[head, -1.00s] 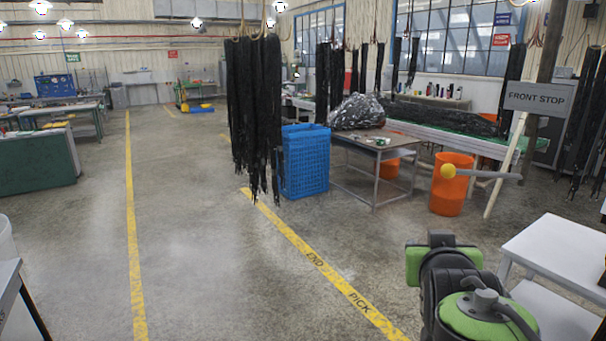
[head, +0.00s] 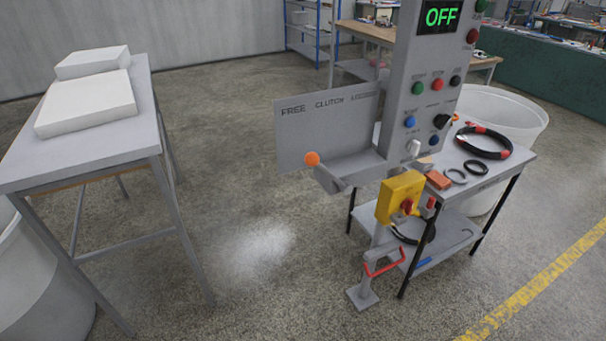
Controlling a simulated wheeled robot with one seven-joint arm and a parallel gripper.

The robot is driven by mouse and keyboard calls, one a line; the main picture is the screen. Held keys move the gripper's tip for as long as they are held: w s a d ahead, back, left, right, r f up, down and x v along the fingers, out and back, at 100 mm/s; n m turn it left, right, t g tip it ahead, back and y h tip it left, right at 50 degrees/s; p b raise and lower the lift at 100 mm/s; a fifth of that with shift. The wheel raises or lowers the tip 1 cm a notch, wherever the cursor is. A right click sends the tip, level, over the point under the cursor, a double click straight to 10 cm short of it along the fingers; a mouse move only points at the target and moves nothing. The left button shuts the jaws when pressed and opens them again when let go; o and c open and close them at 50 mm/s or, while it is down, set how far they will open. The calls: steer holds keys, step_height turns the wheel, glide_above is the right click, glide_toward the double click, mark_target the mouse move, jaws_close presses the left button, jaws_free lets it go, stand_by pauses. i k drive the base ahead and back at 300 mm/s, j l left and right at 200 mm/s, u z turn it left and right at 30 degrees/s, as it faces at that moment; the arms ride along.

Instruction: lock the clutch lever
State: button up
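The clutch lever shows in the head view as an orange ball knob (head: 312,159) on a short grey arm. A grey plate (head: 325,133) behind it reads "FREE", "CLUTCH" and a blurred third word, probably "LOCKED". The knob sits low at the plate's left part, nearer "FREE" than the third word. The plate joins a grey control post (head: 410,90) with coloured buttons and a display (head: 441,16) reading "OFF" in green. My gripper is not in view.
A grey table (head: 75,150) with white blocks (head: 90,105) stands at the left. A yellow box with a red switch (head: 400,197) and a red-handled pedal (head: 384,262) are under the post. A small table (head: 510,165) holds black rings at right. Floor between the tables is clear.

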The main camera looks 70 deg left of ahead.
mark_target(312, 159)
steer(key=u, duration=2.5)
steer(key=i+j+u, duration=0.7)
steer(key=i, duration=0.2)
